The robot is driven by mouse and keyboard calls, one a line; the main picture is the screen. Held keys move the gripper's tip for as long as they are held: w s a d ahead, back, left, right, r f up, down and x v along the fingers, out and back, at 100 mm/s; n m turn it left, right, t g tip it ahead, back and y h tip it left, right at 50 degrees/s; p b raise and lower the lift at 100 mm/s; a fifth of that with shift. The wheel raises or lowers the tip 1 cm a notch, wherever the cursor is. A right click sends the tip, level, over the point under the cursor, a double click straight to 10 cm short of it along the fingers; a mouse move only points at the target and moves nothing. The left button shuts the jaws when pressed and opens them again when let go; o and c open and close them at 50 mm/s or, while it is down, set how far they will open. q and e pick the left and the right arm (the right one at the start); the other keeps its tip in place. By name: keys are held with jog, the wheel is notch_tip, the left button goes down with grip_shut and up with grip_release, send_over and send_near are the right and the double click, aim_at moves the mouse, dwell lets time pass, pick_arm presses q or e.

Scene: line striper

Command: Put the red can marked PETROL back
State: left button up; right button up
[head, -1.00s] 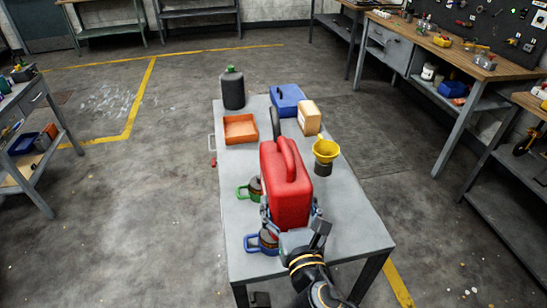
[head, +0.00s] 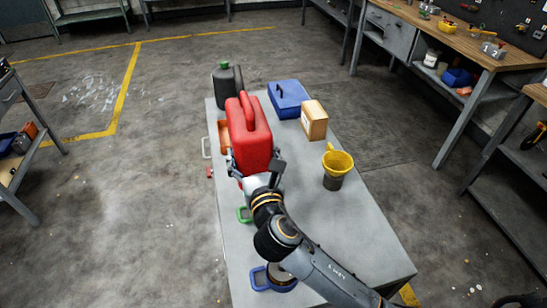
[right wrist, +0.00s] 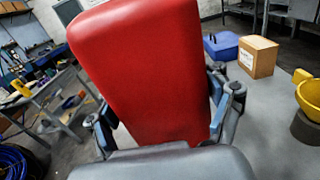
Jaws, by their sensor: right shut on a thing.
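The red can (head: 250,135) is a tall jerrycan with a handle on top. It also fills the middle of the right wrist view (right wrist: 145,75). No marking on it can be read. My right gripper (head: 252,170) is shut on the can's lower part, one finger on each side. The can is over the left side of the grey table (head: 320,230), in front of an orange tray (head: 224,135) that it mostly hides. I cannot tell whether the can touches the table. My left gripper is not in view.
A black can with a green cap (head: 227,85) stands at the far left, close behind the red can. A blue case (head: 288,100), a cardboard box (head: 314,121) and a yellow funnel on a dark container (head: 337,163) stand to the right. Green (head: 244,214) and blue (head: 260,278) handled items are nearer.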

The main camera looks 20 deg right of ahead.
jog(key=w+d, duration=0.2)
jog(key=shift+d+f, duration=0.4)
jog(key=w+d+f+b, duration=0.1)
jog(key=w+f, duration=0.1)
jog(key=f, duration=0.1)
jog(key=w+d+f, duration=0.2)
jog(key=f, duration=0.2)
jog(key=w+d+f+b, duration=0.1)
jog(key=w+d+f, duration=0.1)
jog(key=f, duration=0.1)
jog(key=shift+w+d+f+b, duration=0.25)
jog(key=shift+f+b, duration=0.1)
jog(key=shift+f, duration=0.05)
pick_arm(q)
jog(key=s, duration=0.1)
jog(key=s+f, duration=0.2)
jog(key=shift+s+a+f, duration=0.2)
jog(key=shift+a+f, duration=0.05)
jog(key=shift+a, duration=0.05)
pick_arm(e)
jog(key=o, duration=1.4)
jog(key=shift+f, duration=0.25)
jog(key=o, duration=0.4)
jog(key=shift+s, duration=0.1)
jog(key=shift+c, duration=0.2)
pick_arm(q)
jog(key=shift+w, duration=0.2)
pick_arm(e)
jog(key=shift+r, duration=0.1)
